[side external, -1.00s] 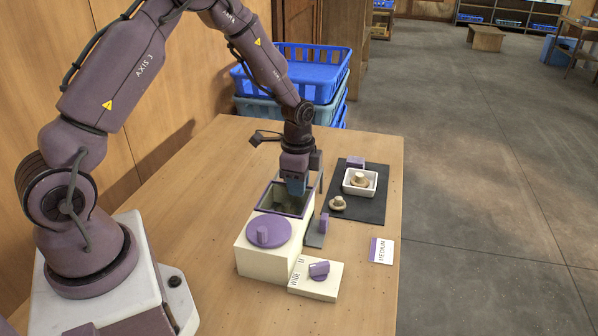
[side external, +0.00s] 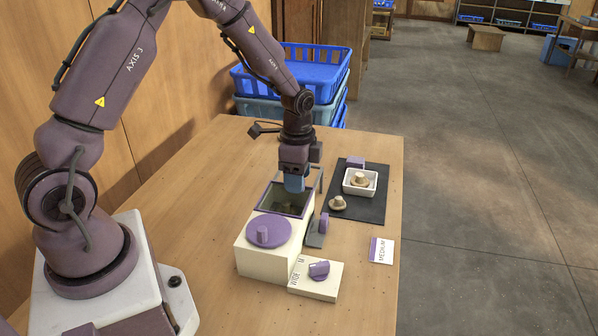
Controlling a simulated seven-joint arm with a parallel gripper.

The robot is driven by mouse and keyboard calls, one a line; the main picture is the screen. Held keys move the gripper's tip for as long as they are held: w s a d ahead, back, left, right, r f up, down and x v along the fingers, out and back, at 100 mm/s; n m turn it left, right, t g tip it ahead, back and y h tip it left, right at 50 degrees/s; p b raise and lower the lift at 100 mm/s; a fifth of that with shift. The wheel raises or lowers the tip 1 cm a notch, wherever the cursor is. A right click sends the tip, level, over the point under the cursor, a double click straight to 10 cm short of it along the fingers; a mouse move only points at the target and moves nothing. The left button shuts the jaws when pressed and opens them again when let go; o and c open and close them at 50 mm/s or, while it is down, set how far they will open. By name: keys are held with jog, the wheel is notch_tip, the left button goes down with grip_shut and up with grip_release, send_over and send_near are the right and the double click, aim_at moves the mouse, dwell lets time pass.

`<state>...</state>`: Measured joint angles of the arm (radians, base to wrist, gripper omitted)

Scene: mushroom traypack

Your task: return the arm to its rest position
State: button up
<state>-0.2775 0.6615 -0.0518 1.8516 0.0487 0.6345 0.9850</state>
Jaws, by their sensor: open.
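My gripper (side external: 294,184) points down just above the back edge of the open purple-rimmed bin of a cream box (side external: 262,262). Its jaws are open, and I see nothing held in them. The inside of the bin is dark and its contents are unclear. A mushroom (side external: 338,202) stands on the dark mat (side external: 372,211) at the right. Another mushroom (side external: 360,180) sits in a small white tray (side external: 372,192) on the mat.
A round purple lid (side external: 269,231) tops the front of the box. A cream block with a purple knob (side external: 319,270) stands in front. A label card "MEDIUM" (side external: 381,251) lies at the right. Blue crates (side external: 325,85) are stacked behind the table (side external: 200,190), whose left part is clear.

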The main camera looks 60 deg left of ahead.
jog(key=shift+a+r, duration=0.1)
jog(key=shift+r, duration=0.7)
jog(key=shift+r, duration=0.15)
jog(key=s+d+r+n+t, duration=0.1)
jog(key=s+d+r+n, duration=0.2)
jog(key=r, duration=0.5)
jog(key=s+d+r+n+t, duration=0.1)
jog(key=s+d+r+t, duration=0.2)
jog(key=r, duration=0.5)
jog(key=s+d+r+n, duration=0.1)
jog(key=s+r+n, duration=0.1)
jog(key=s, duration=0.4)
jog(key=s+d+r+n+t, duration=0.1)
jog(key=s+d+r+n, duration=0.1)
jog(key=s, duration=0.5)
jog(key=shift+s+d+r+n+t, duration=0.3)
jog(key=shift+r+n, duration=0.2)
jog(key=shift+r, duration=0.4)
